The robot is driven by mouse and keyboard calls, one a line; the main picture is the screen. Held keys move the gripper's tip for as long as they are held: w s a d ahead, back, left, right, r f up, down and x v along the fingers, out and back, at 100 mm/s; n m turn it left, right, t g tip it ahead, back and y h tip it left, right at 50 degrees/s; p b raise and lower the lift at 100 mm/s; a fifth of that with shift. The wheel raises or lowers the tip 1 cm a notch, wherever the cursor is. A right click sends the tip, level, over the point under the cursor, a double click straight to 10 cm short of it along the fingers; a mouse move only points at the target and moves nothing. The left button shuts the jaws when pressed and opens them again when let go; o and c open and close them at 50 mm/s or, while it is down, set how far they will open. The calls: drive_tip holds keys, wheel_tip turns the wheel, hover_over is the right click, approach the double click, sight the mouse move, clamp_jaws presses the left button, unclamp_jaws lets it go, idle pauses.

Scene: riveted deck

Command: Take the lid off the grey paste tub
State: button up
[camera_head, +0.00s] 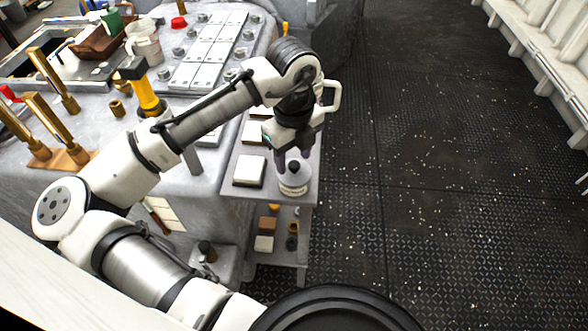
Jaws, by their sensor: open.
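The grey paste tub (293,187) stands near the front right corner of a grey side shelf. It looks pale and round, with a dark knob (293,168) on top. My gripper (291,159) points down right above the tub. Its fingers are apart, and the knob shows between or just below their tips. I cannot tell whether either finger touches the knob. The wrist hides the area behind the tub, and the seam between lid and tub is too small to make out.
A white-topped block (249,171) sits left of the tub on the same shelf. Small blocks and rings, including a brown block (266,224), lie on a lower shelf. A yellow tool (148,97) stands on the bench. The dark floor (440,180) to the right is open.

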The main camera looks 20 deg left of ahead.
drive_tip(key=shift+f, duration=0.9)
drive_tip(key=shift+c, duration=0.2)
clamp_jaws()
drive_tip(key=shift+r, duration=0.1)
